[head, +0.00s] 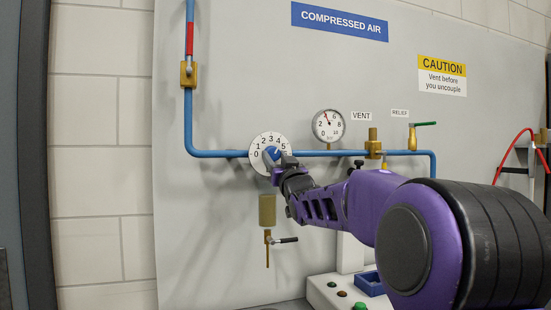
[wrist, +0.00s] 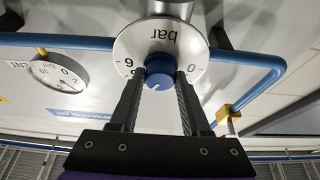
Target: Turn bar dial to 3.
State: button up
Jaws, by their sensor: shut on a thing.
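The bar dial (head: 259,140) is a white disc with numbers around a blue knob (head: 270,154), on the grey panel at left of centre. My gripper (head: 283,165) reaches it from the lower right and is shut on the blue knob. In the wrist view the dial (wrist: 190,45) appears upside down, with its "bar" label showing. Both fingers sit against the sides of the knob (wrist: 159,70). The knob's white pointer mark seems to face the upper right in the head view, roughly between 4 and 5. The fingers hide some of the numbers.
A round pressure gauge (head: 329,126) right of the dial has its needle pointing up-left, near 4. Blue pipe (head: 220,153) runs behind the dial. A small valve lever (head: 284,240) hangs below. A relief valve (head: 412,138) with green lever is right. Free wall lies left.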

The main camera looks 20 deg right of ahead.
jog(key=shift+r+n+y, duration=0.1)
jog(key=shift+n+y, duration=0.3)
jog(key=shift+n, duration=0.2)
grip_shut()
jog(key=n+y, duration=0.1)
jog(key=n, duration=0.1)
jog(key=shift+d+r+n+y, duration=0.1)
jog(key=shift+n+y, duration=0.2)
jog(key=shift+n, duration=0.1)
jog(key=shift+d+r+n+g+y+p, duration=0.1)
jog(key=shift+n+g+y+p, duration=0.25)
jog(key=shift+n, duration=0.75)
jog(key=shift+n+g+y+p, duration=0.15)
jog(key=shift+n+y, duration=0.4)
jog(key=shift+n, duration=0.55)
jog(key=o, duration=0.9)
grip_release()
jog(key=o, duration=0.3)
jog(key=shift+w, duration=0.1)
jog(key=shift+f, duration=0.35)
